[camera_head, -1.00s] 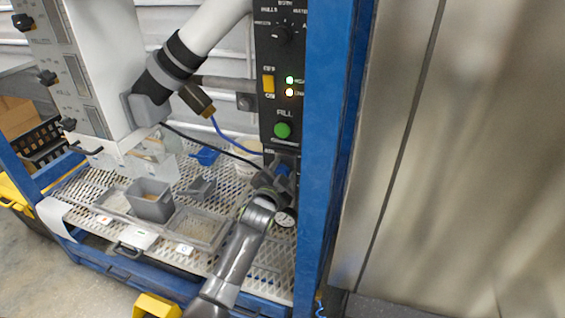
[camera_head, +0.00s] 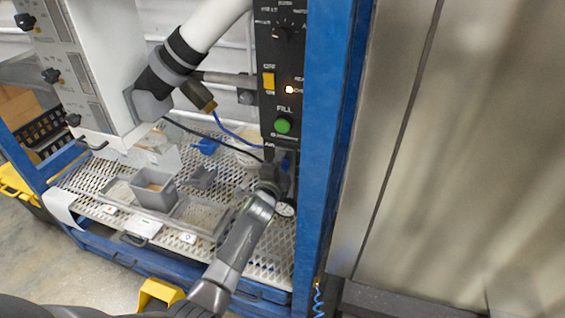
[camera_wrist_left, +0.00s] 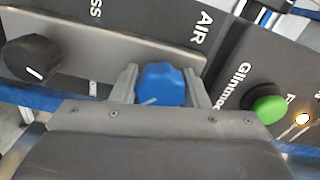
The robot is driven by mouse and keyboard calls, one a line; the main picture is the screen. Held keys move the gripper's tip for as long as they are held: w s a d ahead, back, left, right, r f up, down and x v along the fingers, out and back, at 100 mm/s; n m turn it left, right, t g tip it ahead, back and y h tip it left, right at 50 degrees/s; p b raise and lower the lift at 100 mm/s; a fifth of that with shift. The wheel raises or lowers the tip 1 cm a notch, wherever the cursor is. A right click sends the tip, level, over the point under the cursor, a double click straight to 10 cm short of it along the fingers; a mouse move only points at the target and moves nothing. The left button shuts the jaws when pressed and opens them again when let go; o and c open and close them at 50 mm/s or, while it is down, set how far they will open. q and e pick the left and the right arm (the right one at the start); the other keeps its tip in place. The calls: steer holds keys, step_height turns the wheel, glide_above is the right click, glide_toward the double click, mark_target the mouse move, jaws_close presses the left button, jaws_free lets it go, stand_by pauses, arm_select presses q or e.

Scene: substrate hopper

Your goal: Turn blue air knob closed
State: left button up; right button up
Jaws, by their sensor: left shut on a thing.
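The blue air knob (camera_wrist_left: 160,84) sits under the AIR label on the dark panel in the left wrist view. Its white pointer line shows at its lower edge. My left gripper (camera_wrist_left: 160,80) has one finger on each side of the knob and is shut on it. In the head view my left gripper (camera_head: 275,168) is at the bottom of the black control panel (camera_head: 280,75), below the green FILL button (camera_head: 282,125). The gripper hides the knob there. My right gripper is not in view.
A black knob (camera_wrist_left: 33,58) and the green button (camera_wrist_left: 269,108) flank the blue knob. A pressure gauge (camera_head: 285,209) is just below the gripper. A blue post (camera_head: 325,150) stands close on the right. Grey bins (camera_head: 152,190) sit on the mesh shelf to the left.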

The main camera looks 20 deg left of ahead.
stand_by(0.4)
arm_select(q)
steer(key=o, duration=1)
steer(key=shift+s+p, duration=0.5)
steer(key=shift+s, duration=0.1)
steer(key=s+p, duration=0.2)
steer(key=s, duration=0.3)
steer(key=s+p, duration=0.3)
steer(key=s, duration=0.2)
steer(key=s+p, duration=0.2)
steer(key=s, duration=0.4)
steer(key=shift+s+a+p, duration=0.1)
steer(key=shift+a+p, duration=0.15)
steer(key=shift+p, duration=0.1)
steer(key=shift+f, duration=0.1)
